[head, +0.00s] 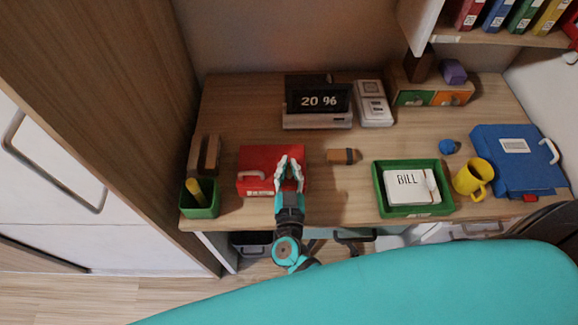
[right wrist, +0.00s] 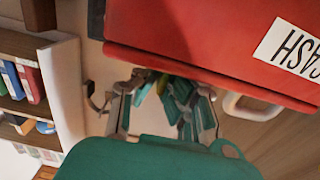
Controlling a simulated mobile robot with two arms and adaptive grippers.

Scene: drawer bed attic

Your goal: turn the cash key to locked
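The red cash box (head: 250,161) sits on the desk at centre left, with a pale handle on its front. In the right wrist view the box (right wrist: 190,35) fills the top, and its white CASH label (right wrist: 290,48) shows upside down. My right gripper (head: 289,160) is at the front right of the box, its fingers apart with a gap between the tips. The fingers also show in the wrist view (right wrist: 160,88), close against the box's edge. I cannot make out the key; the fingers may hide it. My left gripper is not in view.
A green cup (head: 201,205) stands left of the box. A wooden block (head: 343,156) lies to the right, then a green tray (head: 428,209) with a BILL card, a yellow mug (head: 472,178) and a blue case (head: 515,155). A register display (head: 318,102) stands behind.

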